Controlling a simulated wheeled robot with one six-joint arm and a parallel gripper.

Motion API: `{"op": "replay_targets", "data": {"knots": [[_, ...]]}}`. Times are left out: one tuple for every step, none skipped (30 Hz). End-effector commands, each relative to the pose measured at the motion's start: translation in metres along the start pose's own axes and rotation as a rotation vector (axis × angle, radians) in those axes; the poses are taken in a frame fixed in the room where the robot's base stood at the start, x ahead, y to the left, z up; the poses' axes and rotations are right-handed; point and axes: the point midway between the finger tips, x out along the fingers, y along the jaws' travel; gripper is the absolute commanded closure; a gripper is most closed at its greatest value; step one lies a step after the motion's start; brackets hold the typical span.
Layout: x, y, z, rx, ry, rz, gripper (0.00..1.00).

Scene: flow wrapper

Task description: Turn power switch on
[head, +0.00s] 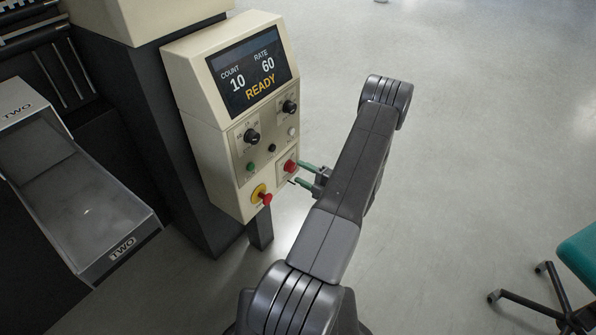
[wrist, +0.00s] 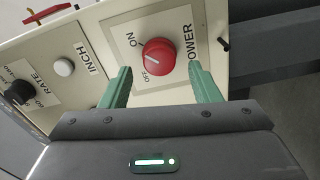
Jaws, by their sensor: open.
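The power switch is a red rotary knob (wrist: 158,57) on a pale plate marked ON, OFF and POWER in the wrist view. Its white pointer line appears to lie toward the OFF side. In the head view the same red knob (head: 290,166) sits at the lower right of the beige control panel (head: 218,128). My gripper (wrist: 160,82) is open, its two green fingers apart on either side of the knob in the wrist view. In the head view my gripper (head: 301,173) is just right of the panel front. I cannot tell whether the fingertips touch the plate.
A red emergency button on a yellow base (head: 262,195) sits just below left of the switch. A green button (head: 250,168) and black knobs (head: 252,136) are nearby. The screen (head: 248,76) reads READY, COUNT 10, RATE 60.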

Motion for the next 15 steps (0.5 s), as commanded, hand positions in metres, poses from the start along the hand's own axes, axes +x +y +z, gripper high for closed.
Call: {"op": "replay_targets", "data": {"knots": [[-0.013, 0.001, 0.001, 0.001, -0.006, 0.002, 0.44], [-0.019, 0.001, 0.001, 0.001, -0.005, 0.001, 0.44], [-0.029, 0.001, 0.001, 0.001, -0.007, 0.001, 0.44], [-0.036, 0.001, 0.001, 0.001, -0.006, 0.001, 0.44], [-0.044, 0.001, 0.001, 0.001, -0.007, 0.001, 0.44], [-0.053, 0.001, 0.001, 0.001, -0.006, 0.001, 0.44], [-0.06, 0.001, 0.001, 0.001, -0.006, 0.002, 0.44], [-0.066, 0.001, 0.001, 0.001, -0.006, 0.001, 0.44], [-0.074, 0.001, 0.001, 0.001, -0.006, 0.001, 0.44], [-0.08, 0.001, 0.001, 0.001, -0.006, 0.001, 0.44], [-0.085, 0.001, 0.001, 0.001, -0.005, 0.001, 0.44], [-0.091, 0.001, 0.001, 0.001, -0.005, 0.001, 0.44], [-0.095, 0.001, 0.001, 0.0, -0.004, 0.001, 0.44], [-0.099, 0.001, 0.001, 0.0, -0.004, 0.001, 0.44], [-0.103, 0.0, 0.001, 0.0, -0.003, 0.001, 0.44]]}}
